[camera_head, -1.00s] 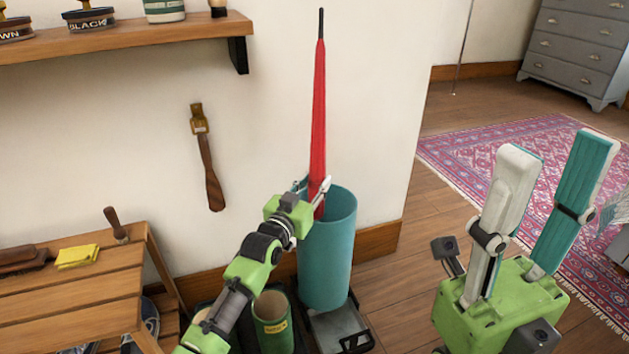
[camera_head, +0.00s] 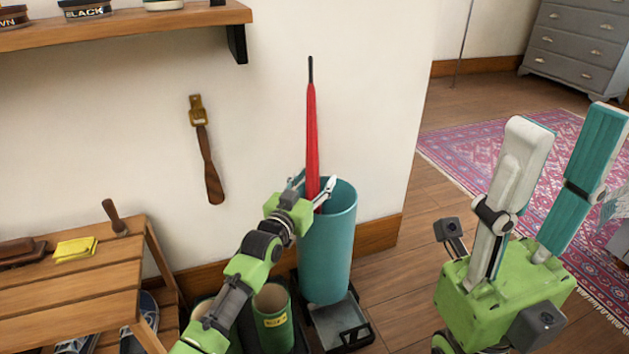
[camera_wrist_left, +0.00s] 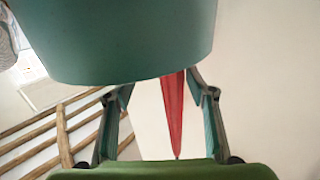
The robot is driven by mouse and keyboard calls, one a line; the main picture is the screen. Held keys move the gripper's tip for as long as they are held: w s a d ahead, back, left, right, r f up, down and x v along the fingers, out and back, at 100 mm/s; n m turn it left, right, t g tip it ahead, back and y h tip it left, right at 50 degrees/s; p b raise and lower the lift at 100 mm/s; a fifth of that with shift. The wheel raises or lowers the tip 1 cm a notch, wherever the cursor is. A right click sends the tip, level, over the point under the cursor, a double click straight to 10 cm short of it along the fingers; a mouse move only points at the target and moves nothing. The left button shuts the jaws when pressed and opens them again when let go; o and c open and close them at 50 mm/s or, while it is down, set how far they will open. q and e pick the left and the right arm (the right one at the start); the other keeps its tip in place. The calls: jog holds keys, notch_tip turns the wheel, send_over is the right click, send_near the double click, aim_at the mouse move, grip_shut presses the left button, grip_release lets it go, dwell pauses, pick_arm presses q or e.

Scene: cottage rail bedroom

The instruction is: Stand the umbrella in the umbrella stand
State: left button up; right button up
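The closed red umbrella (camera_head: 312,140), with a black tip at its top, stands nearly upright with its lower part hidden inside the teal cylindrical umbrella stand (camera_head: 328,255). My left gripper (camera_head: 313,190) is at the stand's rim, its fingers on either side of the umbrella. In the left wrist view the umbrella (camera_wrist_left: 172,105) shows between the spread fingers with gaps on both sides, beside the stand (camera_wrist_left: 130,40). My right gripper (camera_head: 560,185) is open and empty at the lower right, well away from the stand.
A wooden bench (camera_head: 75,280) with a yellow cloth (camera_head: 76,248) and brushes is at the left. The floor right of the stand is clear.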

pick_arm(q)
jog(key=shift+s+f, duration=0.15)
jog(key=shift+f, duration=0.05)
jog(key=v, duration=1.1)
jog(key=shift+s+a+r, duration=0.15)
jog(key=shift+s, duration=0.2)
dwell(0.5)
